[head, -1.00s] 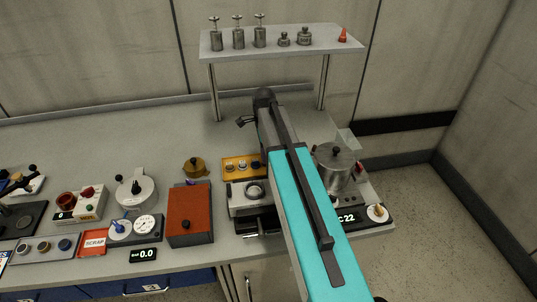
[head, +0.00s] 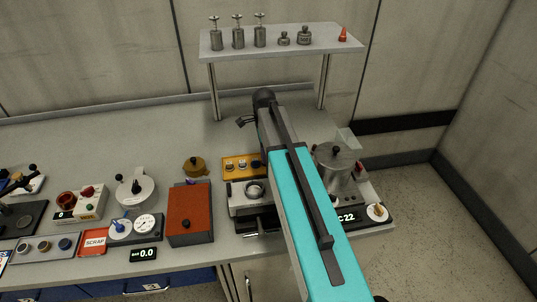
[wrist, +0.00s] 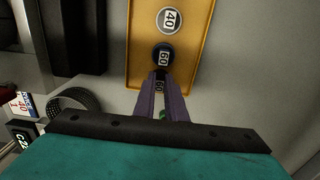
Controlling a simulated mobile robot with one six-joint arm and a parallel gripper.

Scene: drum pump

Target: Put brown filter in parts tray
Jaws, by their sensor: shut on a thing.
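My gripper (wrist: 160,76) is shut, in the wrist view, on a small dark piece with a pale number label (wrist: 160,88), which I take to be the brown filter. The purple fingers cover most of it, so its colour is hard to make out. It is over or in the yellow parts tray (wrist: 143,40), in line with two round labelled filters; whether it touches the tray floor I cannot tell. One filter (wrist: 170,19) reads 40, the other (wrist: 164,54) is blue-rimmed. The parts tray also shows in the head view (head: 241,178), where my arm hides the gripper.
A grey device with a round ring (head: 254,189) stands in front of the tray. A metal pot (head: 335,172) is right of my arm, a red-brown box (head: 189,213) to the left. A shelf (head: 280,42) with weights is behind. The bench behind the tray is clear.

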